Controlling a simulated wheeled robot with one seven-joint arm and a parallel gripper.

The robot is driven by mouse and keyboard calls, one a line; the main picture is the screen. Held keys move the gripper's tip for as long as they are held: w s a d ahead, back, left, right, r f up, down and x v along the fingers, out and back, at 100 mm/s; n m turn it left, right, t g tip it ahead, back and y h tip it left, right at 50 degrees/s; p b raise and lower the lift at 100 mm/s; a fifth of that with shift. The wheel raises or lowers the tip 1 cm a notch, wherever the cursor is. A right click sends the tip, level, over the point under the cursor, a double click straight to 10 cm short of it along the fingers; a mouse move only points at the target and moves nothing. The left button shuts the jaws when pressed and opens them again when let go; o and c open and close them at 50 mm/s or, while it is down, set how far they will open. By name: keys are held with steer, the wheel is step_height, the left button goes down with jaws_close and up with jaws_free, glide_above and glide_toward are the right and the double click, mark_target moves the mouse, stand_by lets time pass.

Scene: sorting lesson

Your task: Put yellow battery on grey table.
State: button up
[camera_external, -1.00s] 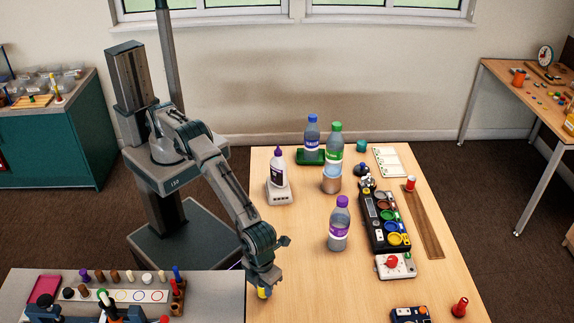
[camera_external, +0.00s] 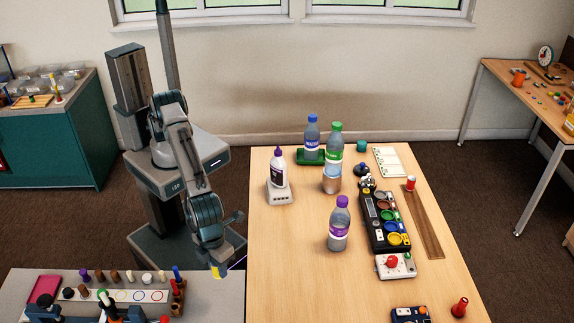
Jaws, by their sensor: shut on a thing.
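My gripper (camera_external: 216,262) is shut on the yellow battery (camera_external: 218,272), which shows as a small yellow end below the fingers. The grey table (camera_external: 218,297) is at the lower left. The battery is over the grey table's back right part, near its far edge. I cannot tell how high it is above the top. The fingers hide most of the battery.
The grey table carries a white strip with coloured rings (camera_external: 140,296), several pegs and a pink pad (camera_external: 44,289). Its right part is bare. The wooden table (camera_external: 290,265) to the right holds bottles (camera_external: 339,232) and a black tray of coloured cups (camera_external: 385,220).

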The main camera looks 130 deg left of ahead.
steer(key=s+a+f+n, duration=0.2)
steer(key=s+a+n, duration=0.1)
steer(key=a, duration=0.3)
steer(key=s+a+f+n+p, duration=0.1)
steer(key=s+a+f+n, duration=0.2)
steer(key=a+n, duration=0.2)
steer(key=s+a+f+n+p, duration=0.1)
steer(key=s+a+f+n, duration=0.2)
steer(key=a, duration=0.6)
steer(key=shift+s+n, duration=0.5)
steer(key=shift+n, duration=0.6)
steer(key=s+a+f+n, duration=0.2)
steer(key=s+a+n, duration=0.3)
steer(key=s, duration=0.2)
steer(key=w+d+r+m, duration=0.3)
steer(key=w+d+m, duration=0.2)
steer(key=d, duration=0.3)
steer(key=w+d+r+m+b, duration=0.1)
steer(key=w+d+r+m, duration=0.2)
steer(key=w+d+m, duration=0.3)
steer(key=w+d+r+m+b, duration=0.1)
steer(key=w+d+r+m, duration=0.2)
steer(key=w+d+m, duration=0.3)
steer(key=shift+d+r+m, duration=0.2)
steer(key=shift+d, duration=0.9)
steer(key=shift+d+r+m, duration=0.15)
steer(key=shift+d+m, duration=0.05)
steer(key=shift+d, duration=0.9)
steer(key=shift+d+r, duration=0.2)
steer(key=shift+d, duration=0.15)
